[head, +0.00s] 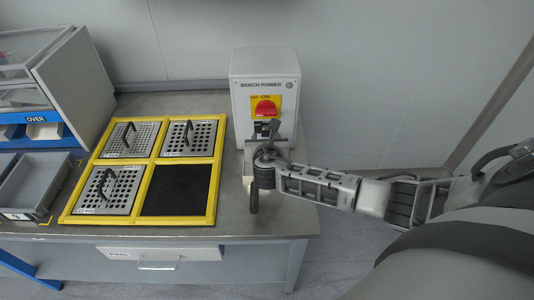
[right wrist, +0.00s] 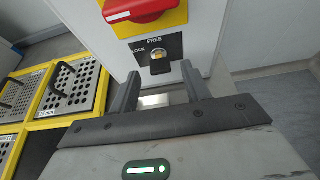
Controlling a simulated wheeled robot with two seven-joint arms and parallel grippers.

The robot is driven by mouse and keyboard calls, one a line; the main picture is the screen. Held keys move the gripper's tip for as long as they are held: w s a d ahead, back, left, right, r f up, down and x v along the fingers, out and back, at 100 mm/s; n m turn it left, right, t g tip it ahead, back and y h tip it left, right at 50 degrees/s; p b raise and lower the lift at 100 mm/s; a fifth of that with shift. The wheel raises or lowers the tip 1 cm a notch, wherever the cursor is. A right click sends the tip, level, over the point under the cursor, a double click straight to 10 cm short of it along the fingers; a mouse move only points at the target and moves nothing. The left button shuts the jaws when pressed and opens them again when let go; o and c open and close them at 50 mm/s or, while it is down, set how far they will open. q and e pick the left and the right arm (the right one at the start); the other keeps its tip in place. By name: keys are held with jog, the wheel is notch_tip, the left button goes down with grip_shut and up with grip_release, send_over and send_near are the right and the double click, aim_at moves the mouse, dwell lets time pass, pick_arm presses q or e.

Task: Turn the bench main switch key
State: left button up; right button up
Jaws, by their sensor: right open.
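The bench power box (head: 264,90) stands at the back right of the bench, and its front also shows in the right wrist view (right wrist: 200,30). It carries a red switch handle (right wrist: 140,10) on a yellow plate. I cannot tell the key apart from the lock. My right gripper (right wrist: 160,76) is open and empty, its fingers either side of and below the lock in the picture. In the head view the right gripper (head: 267,133) hides the lock area. My left gripper is not in view.
A yellow frame (head: 149,159) holds several perforated metal lids with black handles and one bare black square. A drawer (head: 160,254) is under the bench top.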

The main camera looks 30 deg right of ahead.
jog(key=v, duration=1.3)
jog(key=shift+s+a+r, duration=0.15)
jog(key=shift+s+r, duration=0.05)
jog(key=s+a+f+m+g+y, duration=0.1)
jog(key=s+a+m+g+y, duration=0.25)
jog(key=s+m, duration=0.85)
jog(key=s+a+f+m+g+y, duration=0.15)
jog(key=s+m+g+y, duration=0.3)
jog(key=s+m, duration=0.8)
jog(key=w+a+f+m+t+y, duration=0.1)
jog(key=w+a+f+m+t, duration=0.2)
jog(key=w+f, duration=0.6)
jog(key=shift+w+a+t+y, duration=0.4)
jog(key=shift+a+t, duration=0.9)
jog(key=shift+t, duration=0.4)
